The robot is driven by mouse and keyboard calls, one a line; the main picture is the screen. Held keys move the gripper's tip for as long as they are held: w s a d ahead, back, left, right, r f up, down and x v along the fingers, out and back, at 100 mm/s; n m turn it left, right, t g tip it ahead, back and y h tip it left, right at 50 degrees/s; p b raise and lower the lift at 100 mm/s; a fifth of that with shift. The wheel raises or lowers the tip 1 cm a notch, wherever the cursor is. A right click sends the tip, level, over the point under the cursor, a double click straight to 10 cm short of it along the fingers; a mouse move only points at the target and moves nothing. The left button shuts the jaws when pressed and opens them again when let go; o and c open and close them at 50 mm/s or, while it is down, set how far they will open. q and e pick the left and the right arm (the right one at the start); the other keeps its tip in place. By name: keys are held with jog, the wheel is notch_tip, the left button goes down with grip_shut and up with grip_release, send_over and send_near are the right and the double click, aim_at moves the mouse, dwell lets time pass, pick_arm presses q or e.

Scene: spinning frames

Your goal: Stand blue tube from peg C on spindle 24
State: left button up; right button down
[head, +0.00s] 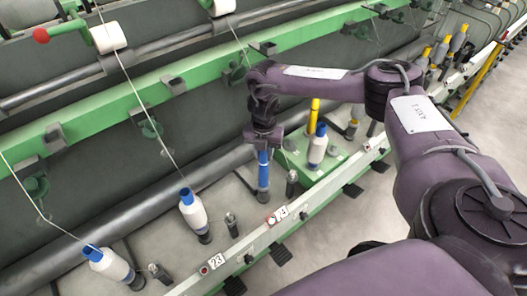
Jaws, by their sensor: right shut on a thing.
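My right gripper (263,146) is shut on the upper end of a blue tube (263,175). The tube is upright, with its lower end down at the spindle row behind a label plate (281,213) that appears to read 24. The spindle itself is hidden, so I cannot tell whether the tube is resting on it or just above it. Peg C cannot be made out. My left gripper is not in view.
White bobbins with blue tops stand to the left (193,212) and far left (106,262). Another bobbin (317,150) and a yellow tube (313,117) stand close on the right. Small dark posts (291,182) line the rail. A green beam (110,125) runs behind.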

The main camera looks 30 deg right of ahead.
jog(key=c, duration=1)
grip_release()
jog(key=shift+c, duration=0.2)
notch_tip(320, 180, up, 8)
jog(key=shift+f+b, duration=0.1)
jog(key=shift+b, duration=0.35)
